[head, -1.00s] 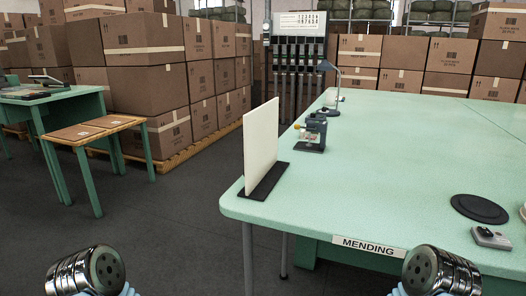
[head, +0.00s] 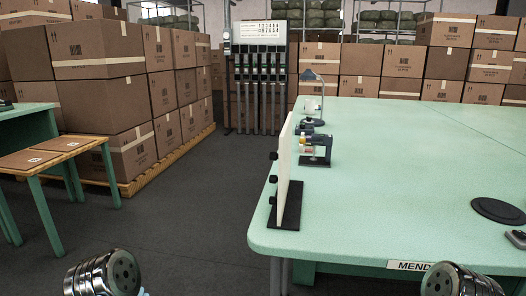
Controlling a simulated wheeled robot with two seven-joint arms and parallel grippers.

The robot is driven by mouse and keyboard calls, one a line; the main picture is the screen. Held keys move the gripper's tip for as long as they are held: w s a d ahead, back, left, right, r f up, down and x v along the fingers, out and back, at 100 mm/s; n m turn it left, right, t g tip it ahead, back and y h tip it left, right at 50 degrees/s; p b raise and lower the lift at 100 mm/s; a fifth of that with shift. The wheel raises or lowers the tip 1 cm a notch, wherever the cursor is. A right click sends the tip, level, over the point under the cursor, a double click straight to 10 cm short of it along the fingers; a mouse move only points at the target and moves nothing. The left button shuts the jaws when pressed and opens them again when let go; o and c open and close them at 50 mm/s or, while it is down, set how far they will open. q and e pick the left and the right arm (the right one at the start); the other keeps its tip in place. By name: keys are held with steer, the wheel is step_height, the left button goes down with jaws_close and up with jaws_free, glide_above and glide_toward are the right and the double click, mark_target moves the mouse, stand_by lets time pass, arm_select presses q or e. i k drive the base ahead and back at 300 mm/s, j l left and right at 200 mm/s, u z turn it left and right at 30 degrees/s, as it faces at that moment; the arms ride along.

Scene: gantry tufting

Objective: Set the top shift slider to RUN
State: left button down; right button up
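A white upright board (head: 284,165) stands in a black base (head: 286,213) at the near left corner of the mending table. I see it nearly edge-on. Black knobs stick out from its left face: a top knob (head: 273,156), a middle knob (head: 272,178) and a bottom knob (head: 271,201). The markings on that face are hidden by the angle, so I cannot tell the RUN position or whether the top knob is the shift slider. Only rounded metal parts of my two arms show at the bottom edge, well apart from the board. Neither gripper is in view.
The green mending table (head: 400,180) fills the right side. A small device (head: 316,150) and a lamp (head: 312,95) stand behind the board. A low brown-topped table (head: 45,155) and stacked cartons (head: 105,90) are at left. The dark floor (head: 190,210) between is clear.

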mark_target(274, 156)
steer(key=j+z, duration=0.25)
steer(key=j, duration=0.25)
steer(key=i+j+z, duration=0.25)
steer(key=j+z, duration=0.25)
steer(key=j, duration=0.2)
